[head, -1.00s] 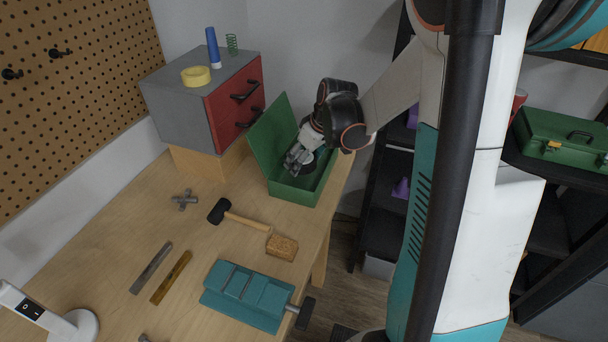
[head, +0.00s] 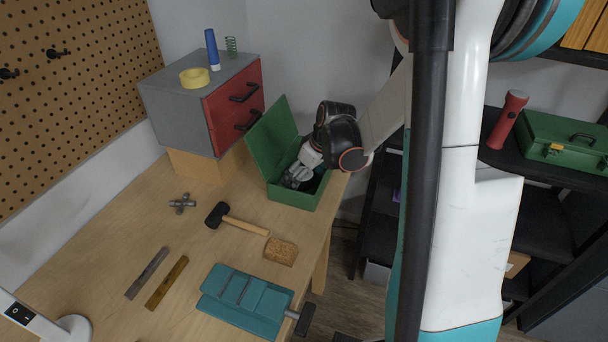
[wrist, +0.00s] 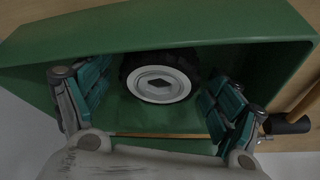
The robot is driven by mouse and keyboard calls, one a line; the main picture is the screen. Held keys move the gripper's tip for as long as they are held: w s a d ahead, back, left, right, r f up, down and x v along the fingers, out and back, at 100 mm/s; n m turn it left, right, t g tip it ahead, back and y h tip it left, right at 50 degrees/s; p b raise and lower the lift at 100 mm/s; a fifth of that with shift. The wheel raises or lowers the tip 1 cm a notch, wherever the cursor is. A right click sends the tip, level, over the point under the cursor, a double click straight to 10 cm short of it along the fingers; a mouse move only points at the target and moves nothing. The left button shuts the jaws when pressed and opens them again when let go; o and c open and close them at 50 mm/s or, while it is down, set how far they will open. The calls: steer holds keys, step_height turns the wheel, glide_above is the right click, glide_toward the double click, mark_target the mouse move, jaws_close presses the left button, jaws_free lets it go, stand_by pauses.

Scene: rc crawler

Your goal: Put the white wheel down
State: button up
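The white wheel (wrist: 160,84), a white hub with a dark tyre, lies inside the green metal box (head: 291,197), hub facing my wrist camera. In the wrist view it rests against the box's inside, near the far wall. My gripper (head: 297,178) reaches down into the open box. In the wrist view my gripper (wrist: 158,98) is open, with one finger on each side of the wheel and a gap to it on both sides. In the head view my gripper and the box wall mostly hide the wheel.
The box lid (head: 272,140) stands open on the left. A grey drawer unit (head: 175,115) stands behind it. The table's right edge is close to the box.

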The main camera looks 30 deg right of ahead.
stand_by(0.3)
steer(key=p+v, duration=0.4)
steer(key=v, duration=0.8)
steer(key=shift+r, duration=0.2)
